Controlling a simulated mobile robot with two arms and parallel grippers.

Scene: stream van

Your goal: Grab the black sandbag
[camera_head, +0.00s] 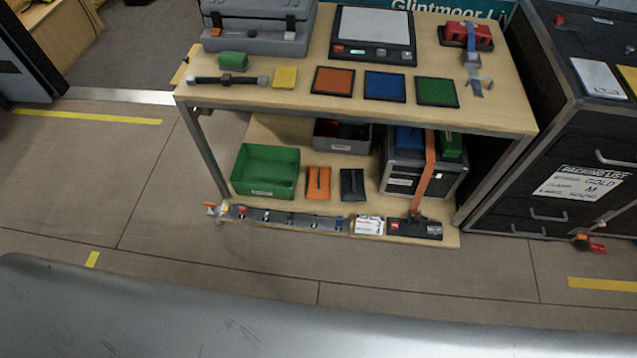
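A black sandbag (352,185), small and flat with a strip along its middle, lies on the lower shelf (275,133) of a wooden workbench. An orange sandbag (318,183) of the same shape lies just to its left, with a narrow gap between them. Neither of my grippers shows in the head view. Nothing covers the black sandbag from this angle.
A green bin (266,171) stands left of the sandbags, a grey bin (342,135) behind, and a strapped crate (424,172) right. A power strip (285,218) runs along the shelf's front edge. The tabletop (300,85) overhangs the shelf. Floor in front is clear.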

